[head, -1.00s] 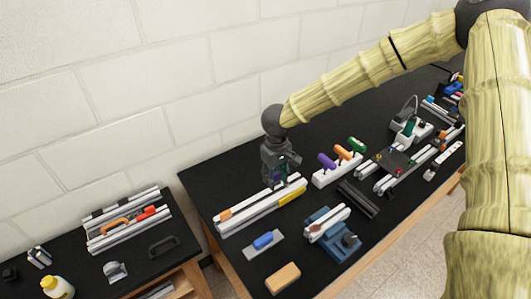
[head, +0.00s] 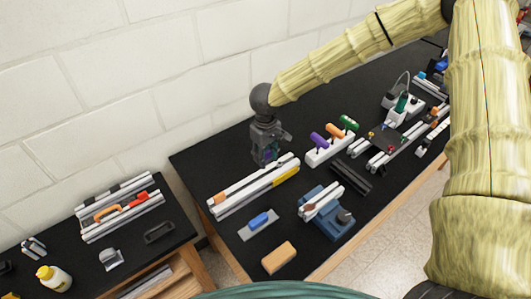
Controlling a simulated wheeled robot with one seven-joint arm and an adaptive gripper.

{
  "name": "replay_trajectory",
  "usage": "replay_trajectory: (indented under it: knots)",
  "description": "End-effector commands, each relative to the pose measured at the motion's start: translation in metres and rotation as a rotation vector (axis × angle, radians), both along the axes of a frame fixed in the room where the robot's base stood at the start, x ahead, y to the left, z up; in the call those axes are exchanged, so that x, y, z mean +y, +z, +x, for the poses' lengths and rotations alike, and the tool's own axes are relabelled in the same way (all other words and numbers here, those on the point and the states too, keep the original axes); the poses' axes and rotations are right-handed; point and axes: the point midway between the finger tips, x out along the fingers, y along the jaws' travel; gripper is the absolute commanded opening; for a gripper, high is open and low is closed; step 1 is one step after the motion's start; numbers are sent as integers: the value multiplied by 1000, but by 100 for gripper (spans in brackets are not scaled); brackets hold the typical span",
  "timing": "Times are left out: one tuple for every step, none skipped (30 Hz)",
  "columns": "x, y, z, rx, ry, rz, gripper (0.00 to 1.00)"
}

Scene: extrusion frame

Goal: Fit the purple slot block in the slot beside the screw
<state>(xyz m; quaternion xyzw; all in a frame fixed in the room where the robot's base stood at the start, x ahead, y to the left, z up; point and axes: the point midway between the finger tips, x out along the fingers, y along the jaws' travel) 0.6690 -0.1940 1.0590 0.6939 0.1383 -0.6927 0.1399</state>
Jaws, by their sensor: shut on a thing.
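My gripper (head: 268,161) points down over the far side of the pale aluminium extrusion (head: 240,193), towards its right end. It is shut on a small dark purple piece (head: 270,154), which I take to be the purple slot block. The fingers hide most of it, and I cannot tell whether it touches the slot. An orange piece (head: 219,199) sits in the extrusion near its left end. A yellow piece (head: 286,175) lies along its near right side. The screw is too small to make out.
Right of my gripper, a white rack (head: 325,153) holds purple, orange and green handled tools. In front are a blue fixture (head: 331,220), a grey plate with a blue piece (head: 259,221) and an orange block (head: 279,257). The black table is clear behind the extrusion.

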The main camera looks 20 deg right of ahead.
Motion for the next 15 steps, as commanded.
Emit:
replay_trajectory:
  knots:
    - [0,-5,0,1,0,0,7]
    - [0,-7,0,1,0,0,7]
    - [0,-10,0,1,0,0,7]
    - [0,-13,0,1,0,1,7]
    - [0,-15,0,1,-1,1,7]
    - [0,-18,0,1,-1,1,7]
    - [0,-20,0,1,-1,1,7]
    - [0,-22,0,1,-1,1,7]
    - [0,-26,0,1,-1,1,7]
    - [0,-28,0,1,-1,0,7]
    - [0,-30,0,1,-1,0,7]
    - [0,-33,0,1,-1,0,7]
    - [0,-35,0,1,-1,0,7]
    - [0,-36,0,1,-1,0,7]
    - [0,-39,0,1,-1,0,7]
